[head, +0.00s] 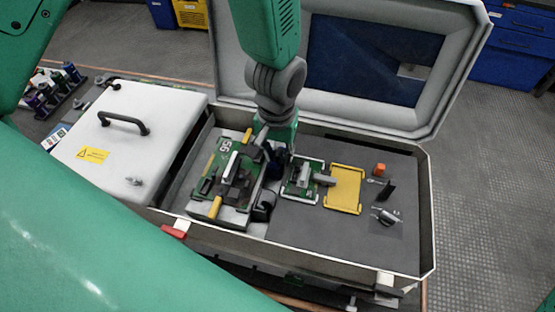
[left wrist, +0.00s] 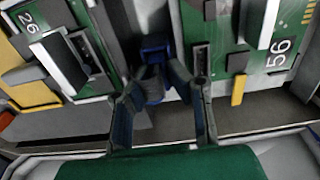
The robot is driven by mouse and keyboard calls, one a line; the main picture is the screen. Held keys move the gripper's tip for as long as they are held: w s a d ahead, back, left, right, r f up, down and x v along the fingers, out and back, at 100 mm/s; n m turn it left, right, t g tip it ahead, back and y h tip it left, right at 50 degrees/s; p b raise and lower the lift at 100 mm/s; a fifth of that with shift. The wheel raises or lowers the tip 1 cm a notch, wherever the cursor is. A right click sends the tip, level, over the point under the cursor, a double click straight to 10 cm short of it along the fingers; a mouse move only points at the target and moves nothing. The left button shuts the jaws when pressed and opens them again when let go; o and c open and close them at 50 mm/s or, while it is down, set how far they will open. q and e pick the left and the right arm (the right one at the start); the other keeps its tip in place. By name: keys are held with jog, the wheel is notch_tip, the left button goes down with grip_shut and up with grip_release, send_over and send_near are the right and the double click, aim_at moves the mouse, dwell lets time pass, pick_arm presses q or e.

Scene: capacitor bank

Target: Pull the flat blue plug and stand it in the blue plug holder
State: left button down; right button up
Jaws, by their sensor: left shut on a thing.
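My left gripper (head: 278,158) reaches down into the open grey case, between the green board on the left and the smaller board on the right. In the left wrist view its dark fingers (left wrist: 160,95) are closed around a small blue piece (left wrist: 153,84), which looks like the flat blue plug. In the head view the fingers and arm hide this piece. A dark blue piece (head: 264,205) sits in the gap nearer the case's front edge. I cannot tell for certain whether it is the blue plug holder. My right gripper is not in view.
The green board (head: 212,190) with yellow tabs lies left. The smaller green board (head: 300,182) and yellow plate (head: 345,188) lie right. An orange piece (head: 379,169) and black parts stand farther right. A white lidded box (head: 125,130) is at the left; the case lid (head: 385,120) stands open behind.

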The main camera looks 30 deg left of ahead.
pick_arm(q)
jog(key=c, duration=1.5)
grip_release()
jog(key=shift+c, duration=0.2)
jog(key=shift+o, duration=0.4)
jog(key=shift+f, duration=0.1)
jog(key=shift+a, duration=0.1)
jog(key=shift+r, duration=0.45)
notch_tip(320, 180, up, 11)
